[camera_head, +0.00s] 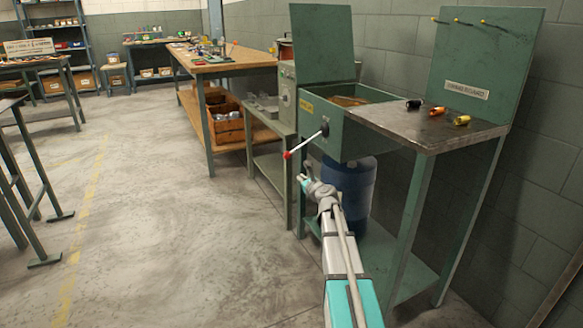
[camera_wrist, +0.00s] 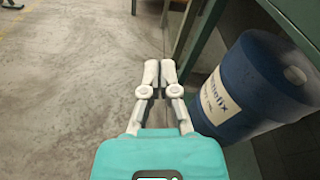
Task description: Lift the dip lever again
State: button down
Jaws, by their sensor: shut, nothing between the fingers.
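The dip lever (camera_head: 305,142) is a thin pale rod with a red knob (camera_head: 287,155) at its end. It comes from a dark round hub (camera_head: 324,129) on the front of the green dip tank (camera_head: 349,101) and slants down to the left. My gripper (camera_head: 302,181) is below and slightly right of the red knob in the head view, apart from it. In the wrist view my gripper (camera_wrist: 160,68) has its two pale fingers close together with nothing between them. The lever does not show in the wrist view.
A blue drum (camera_head: 349,185) stands under the tank; it also shows at the right of the wrist view (camera_wrist: 256,85). Several small coils (camera_head: 437,113) lie on the metal side table (camera_head: 425,131). A wooden workbench (camera_head: 222,62) stands further back.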

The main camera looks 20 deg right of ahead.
jog(key=shift+w, duration=0.1)
jog(key=w+f+b, duration=0.1)
jog(key=w+f, duration=0.1)
jog(key=w, duration=0.8)
jog(key=shift+s+a+r+p, duration=0.15)
jog(key=shift+s+r+p, duration=0.05)
jog(key=shift+r+p, duration=0.5)
jog(key=shift+s+a+r+p, duration=0.2)
jog(key=shift+r+p, duration=0.25)
jog(key=shift+r, duration=0.35)
jog(key=shift+s+a+r+p, duration=0.15)
jog(key=shift+r+p, duration=0.45)
jog(key=shift+r, duration=0.15)
jog(key=shift+d+r, duration=0.15)
